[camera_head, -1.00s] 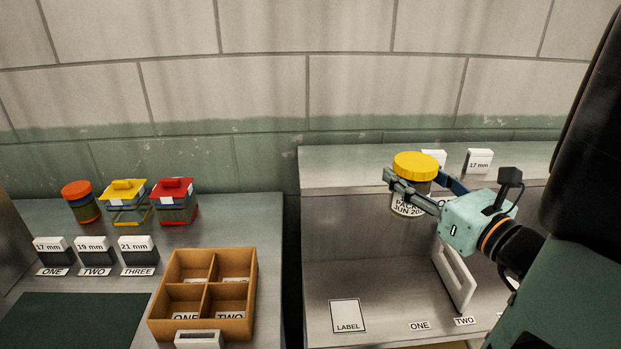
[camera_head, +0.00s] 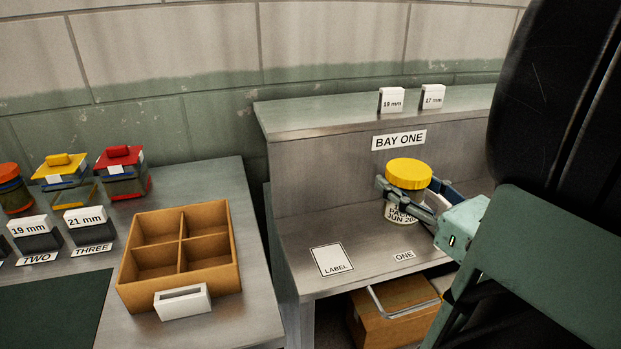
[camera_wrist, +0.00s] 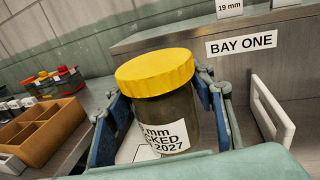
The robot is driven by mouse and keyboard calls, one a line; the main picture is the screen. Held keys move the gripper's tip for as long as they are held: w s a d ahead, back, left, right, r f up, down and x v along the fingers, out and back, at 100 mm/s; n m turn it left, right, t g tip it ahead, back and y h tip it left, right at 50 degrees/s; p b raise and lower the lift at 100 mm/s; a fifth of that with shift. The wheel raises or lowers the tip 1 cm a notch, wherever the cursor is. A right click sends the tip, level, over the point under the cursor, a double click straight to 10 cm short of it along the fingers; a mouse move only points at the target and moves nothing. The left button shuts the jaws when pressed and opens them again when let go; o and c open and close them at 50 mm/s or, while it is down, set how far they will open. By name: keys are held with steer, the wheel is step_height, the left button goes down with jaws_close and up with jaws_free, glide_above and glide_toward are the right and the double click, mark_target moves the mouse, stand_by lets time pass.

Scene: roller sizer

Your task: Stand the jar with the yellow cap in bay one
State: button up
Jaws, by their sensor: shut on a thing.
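The jar with the yellow cap (camera_head: 408,174) is upright between the fingers of my gripper (camera_head: 408,196), which is shut on its body. In the wrist view the jar (camera_wrist: 160,110) shows dark contents and a white printed label, with a finger on each side. The jar is in front of the back panel that bears the BAY ONE sign (camera_head: 399,140), above or at the shelf near the ONE label (camera_head: 404,255). I cannot tell whether its base touches the shelf. The lower part of the jar is partly hidden by a finger.
A white upright divider (camera_wrist: 270,110) stands right of the jar in the wrist view. A LABEL card (camera_head: 332,260) lies on the shelf to the left. A wooden divided box (camera_head: 128,268) and lidded jars stand on the left table.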

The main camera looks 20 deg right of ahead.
steer(key=shift+s+f, duration=0.35)
steer(key=shift+f, duration=0.15)
steer(key=shift+w+f+b, duration=0.2)
steer(key=shift+f+b, duration=0.05)
steer(key=shift+b, duration=0.2)
steer(key=w+d+f+b, duration=0.1)
steer(key=w+f+b, duration=0.2)
steer(key=w+f, duration=0.1)
steer(key=w+f+b, duration=0.3)
steer(key=w+f, duration=0.1)
steer(key=w+d+f+b, duration=0.1)
steer(key=w+f+b, duration=0.3)
steer(key=w, duration=0.1)
steer(key=shift+w+d+f, duration=0.1)
steer(key=shift+d+f, duration=0.15)
steer(key=shift+d, duration=0.1)
steer(key=shift+f, duration=0.15)
steer(key=o, duration=1.5)
steer(key=shift+c, duration=0.2)
